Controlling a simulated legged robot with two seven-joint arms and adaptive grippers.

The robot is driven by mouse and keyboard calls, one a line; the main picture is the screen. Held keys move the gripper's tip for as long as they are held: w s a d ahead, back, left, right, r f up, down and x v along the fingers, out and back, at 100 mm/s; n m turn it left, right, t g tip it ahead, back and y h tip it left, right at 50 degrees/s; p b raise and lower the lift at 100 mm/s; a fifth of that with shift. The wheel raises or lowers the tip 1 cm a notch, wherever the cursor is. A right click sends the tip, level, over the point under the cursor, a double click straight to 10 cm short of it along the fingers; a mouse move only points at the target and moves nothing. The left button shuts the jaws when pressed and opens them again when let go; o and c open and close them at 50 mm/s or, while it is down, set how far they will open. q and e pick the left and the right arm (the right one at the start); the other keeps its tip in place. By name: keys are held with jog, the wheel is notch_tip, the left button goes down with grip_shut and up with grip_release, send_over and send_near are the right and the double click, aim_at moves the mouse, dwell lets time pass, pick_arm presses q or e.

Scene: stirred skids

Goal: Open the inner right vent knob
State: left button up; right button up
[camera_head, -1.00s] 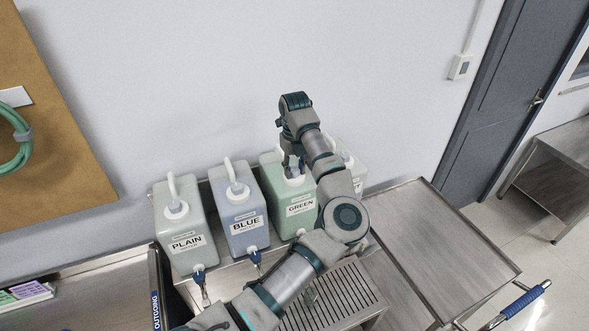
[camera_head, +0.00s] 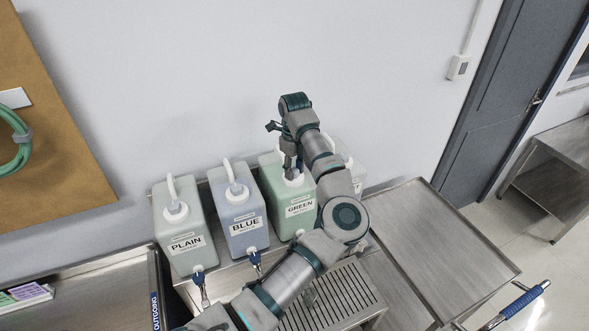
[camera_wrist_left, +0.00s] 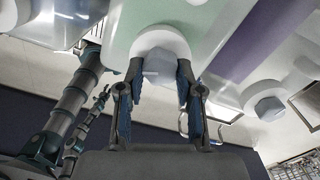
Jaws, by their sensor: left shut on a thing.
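The green container (camera_head: 287,200), labelled GREEN, is third from the left in a row of jugs. My left gripper (camera_head: 291,175) reaches down onto its top from above. In the left wrist view, its two fingers (camera_wrist_left: 159,72) are shut on the pale faceted vent knob (camera_wrist_left: 160,64), one on each side. The knob sits on a round white cap (camera_wrist_left: 160,38) on the green top. In the head view the knob is hidden by the gripper. My right gripper is not in the head view; a small, dark arm end in the left wrist view is too unclear to read.
The plain jug (camera_head: 183,232) and blue jug (camera_head: 239,212) stand to the left. A fourth pale jug (camera_head: 352,168) is partly behind my arm. Blue taps (camera_head: 254,258) hang in front. A slatted drip tray (camera_head: 345,300) lies below, and an empty metal table (camera_head: 450,240) to the right.

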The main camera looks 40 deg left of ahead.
pick_arm(q)
jog(key=shift+w+r, duration=0.1)
jog(key=shift+r, duration=0.05)
jog(key=o, duration=1.2)
jog(key=shift+c, duration=0.2)
notch_tip(320, 180, up, 12)
jog(key=shift+w+f, duration=0.15)
jog(key=shift+f, duration=0.05)
